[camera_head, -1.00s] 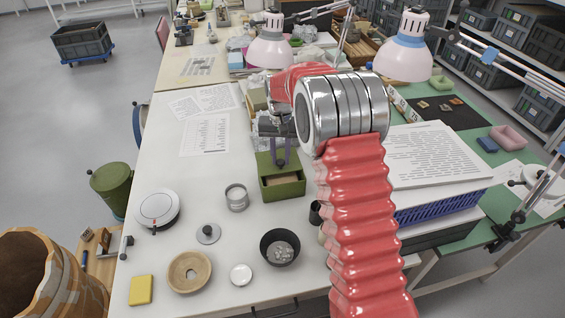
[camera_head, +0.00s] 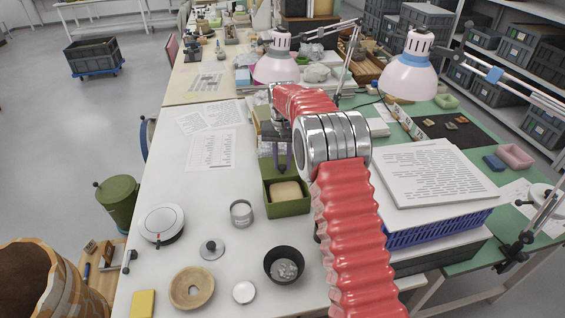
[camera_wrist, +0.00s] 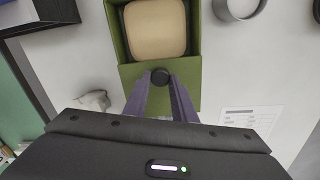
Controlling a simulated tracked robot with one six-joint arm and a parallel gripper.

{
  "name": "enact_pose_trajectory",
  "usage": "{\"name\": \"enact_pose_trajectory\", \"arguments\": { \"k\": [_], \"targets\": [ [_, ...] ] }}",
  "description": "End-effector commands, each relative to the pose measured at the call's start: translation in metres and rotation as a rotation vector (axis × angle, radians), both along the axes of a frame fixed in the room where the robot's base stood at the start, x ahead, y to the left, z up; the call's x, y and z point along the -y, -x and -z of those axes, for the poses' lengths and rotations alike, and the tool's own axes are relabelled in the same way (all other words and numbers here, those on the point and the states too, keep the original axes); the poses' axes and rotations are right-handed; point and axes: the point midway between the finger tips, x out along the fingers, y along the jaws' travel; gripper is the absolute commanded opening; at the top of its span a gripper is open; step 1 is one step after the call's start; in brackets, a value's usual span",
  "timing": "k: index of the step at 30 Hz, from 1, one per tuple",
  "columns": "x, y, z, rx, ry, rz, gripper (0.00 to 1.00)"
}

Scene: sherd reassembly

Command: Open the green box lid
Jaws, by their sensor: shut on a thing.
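The green box (camera_head: 288,208) stands on the white table, its near part uncovered with a tan block (camera_head: 286,191) inside. In the wrist view the box (camera_wrist: 113,38) shows its open compartment and the tan block (camera_wrist: 156,28). The green lid (camera_wrist: 187,75) lies over the end of the box toward my gripper, with a dark round knob (camera_wrist: 160,77). My gripper (camera_wrist: 160,84) is shut on the knob. In the head view my gripper (camera_head: 282,165) is at the far end of the box, partly hidden by my arm.
A metal ring or can (camera_head: 241,213) stands left of the box, and a black bowl (camera_head: 284,265) is in front. A small knobbed lid (camera_head: 211,249) and a wooden ring (camera_head: 191,288) lie nearby. Papers (camera_head: 212,150) lie at the back left. A paper stack (camera_head: 435,175) is at right.

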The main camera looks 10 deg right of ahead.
Motion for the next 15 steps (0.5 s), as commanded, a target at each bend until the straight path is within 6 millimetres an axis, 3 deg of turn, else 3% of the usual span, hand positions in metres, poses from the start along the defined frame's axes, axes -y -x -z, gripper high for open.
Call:
{"name": "enact_pose_trajectory", "arguments": {
  "k": [1,2,9,15],
  "targets": [
    [0.0003,-0.0053,-0.0021,0.018,0.001,0.000,0.00],
    [0.0003,-0.0053,-0.0021,0.019,0.000,0.000,0.26],
    [0.0000,-0.0038,-0.0015,0.014,-0.001,0.000,0.43],
    [-0.0001,-0.0031,-0.0012,0.011,0.000,0.000,0.43]
  ]
}}
